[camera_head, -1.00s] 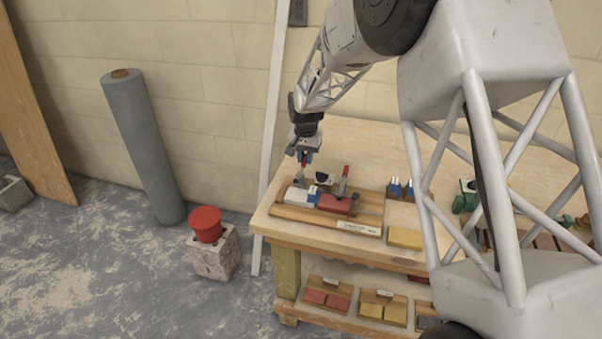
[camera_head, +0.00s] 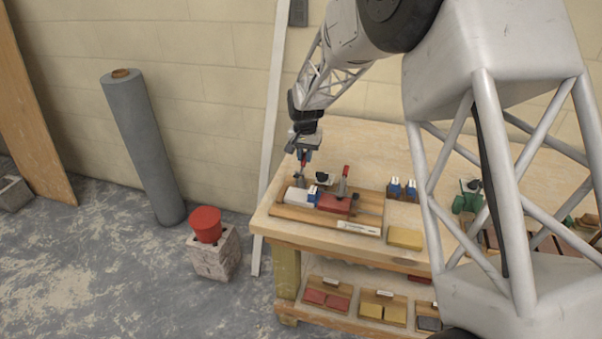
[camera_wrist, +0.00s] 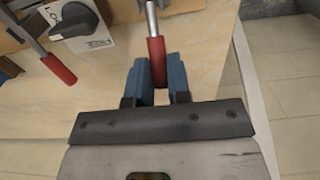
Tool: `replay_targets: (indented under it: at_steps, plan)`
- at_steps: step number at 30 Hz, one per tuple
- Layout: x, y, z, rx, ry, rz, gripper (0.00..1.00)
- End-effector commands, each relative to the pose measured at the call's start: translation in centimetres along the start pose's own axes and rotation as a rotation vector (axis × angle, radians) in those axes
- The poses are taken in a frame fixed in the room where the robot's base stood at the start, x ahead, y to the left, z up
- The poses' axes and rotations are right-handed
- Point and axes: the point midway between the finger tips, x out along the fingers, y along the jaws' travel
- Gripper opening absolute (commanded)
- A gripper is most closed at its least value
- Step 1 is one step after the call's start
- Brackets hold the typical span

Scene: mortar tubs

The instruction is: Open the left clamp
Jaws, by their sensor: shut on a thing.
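The left clamp (camera_head: 300,181) stands at the back left of a wooden board (camera_head: 285,212) on the bench, with its red handle upright. My gripper (camera_head: 304,156) is at the top of that handle. In the wrist view, the blue fingers of my gripper (camera_wrist: 159,75) are shut on the red handle (camera_wrist: 156,50), one finger on each side. The metal lever runs away from the handle to the top edge of that view. The clamp's base and pad are too small to tell clearly in the head view.
The right clamp's red handle (camera_head: 346,171) stands close by and also shows in the wrist view (camera_wrist: 59,69). A pale block (camera_head: 296,196) and a red block (camera_head: 333,204) lie on the board.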

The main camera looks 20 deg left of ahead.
Motion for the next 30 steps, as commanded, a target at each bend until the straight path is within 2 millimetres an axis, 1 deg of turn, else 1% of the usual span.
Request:
replay_targets:
  at_steps: [8, 19, 30]
  plan:
    - [-0.12, 0.05, 0.02, 0.000, 0.000, 0.000, 0.01]
    - [-0.83, 0.06, 0.51, 0.000, 0.000, 0.000, 0.01]
    - [-0.90, 0.06, 0.57, 0.000, 0.000, 0.000, 0.01]
